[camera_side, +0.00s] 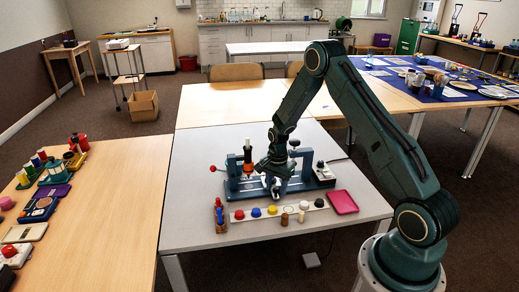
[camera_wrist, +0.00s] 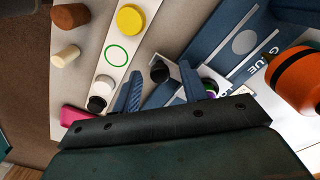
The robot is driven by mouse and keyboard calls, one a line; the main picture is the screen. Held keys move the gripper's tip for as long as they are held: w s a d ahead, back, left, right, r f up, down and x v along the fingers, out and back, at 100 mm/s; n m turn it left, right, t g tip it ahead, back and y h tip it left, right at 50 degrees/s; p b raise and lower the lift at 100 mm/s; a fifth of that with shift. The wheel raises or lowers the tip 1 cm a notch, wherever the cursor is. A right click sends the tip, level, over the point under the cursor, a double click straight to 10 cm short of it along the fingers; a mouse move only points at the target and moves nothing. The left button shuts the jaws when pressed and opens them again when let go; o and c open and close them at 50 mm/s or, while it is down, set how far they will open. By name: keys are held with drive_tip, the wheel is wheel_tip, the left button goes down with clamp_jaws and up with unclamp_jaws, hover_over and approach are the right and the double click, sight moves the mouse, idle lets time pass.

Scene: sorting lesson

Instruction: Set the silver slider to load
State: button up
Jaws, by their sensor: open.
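The blue machine (camera_side: 234,184) stands on the grey table. In the wrist view its blue frame (camera_wrist: 215,25) carries a grey disc (camera_wrist: 245,42) and a white "GLUE" label (camera_wrist: 266,54). My gripper (camera_side: 279,192) is low at the machine's front, fingers pointing down. In the wrist view its two blue fingers (camera_wrist: 160,88) are apart. A black round knob (camera_wrist: 160,72) with pale grey metal beside it shows between and just beyond the fingertips; contact cannot be told. I cannot tell for sure which part is the silver slider. No load marking is readable, and my gripper hides part of the machine.
An orange-and-black bottle (camera_wrist: 298,80) stands at the machine. In front lies a white strip (camera_side: 241,218) with coloured discs, beside a pink tray (camera_side: 342,202) and small wooden pieces (camera_side: 284,219). The table's back left (camera_side: 200,135) is clear.

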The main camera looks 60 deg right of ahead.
wheel_tip(320, 180, up, 14)
idle(0.7)
idle(0.4)
drive_tip(key=s+a+r+n+t, duration=0.1)
drive_tip(key=s+a+r+n, duration=0.3)
drive_tip(key=a+r, duration=0.3)
drive_tip(key=s+a+r+n+t, duration=0.2)
drive_tip(key=s+a+r+n, duration=0.3)
drive_tip(key=r, duration=0.5)
drive_tip(key=s+a+r+n+t, duration=0.1)
drive_tip(key=s+a+n, duration=0.3)
drive_tip(key=s, duration=0.3)
drive_tip(key=s+a+r+n+t, duration=0.1)
drive_tip(key=s+a+r+n, duration=0.1)
drive_tip(key=s+a+n, duration=0.3)
drive_tip(key=shift+s+r+t, duration=0.3)
drive_tip(key=shift+s, duration=1.45)
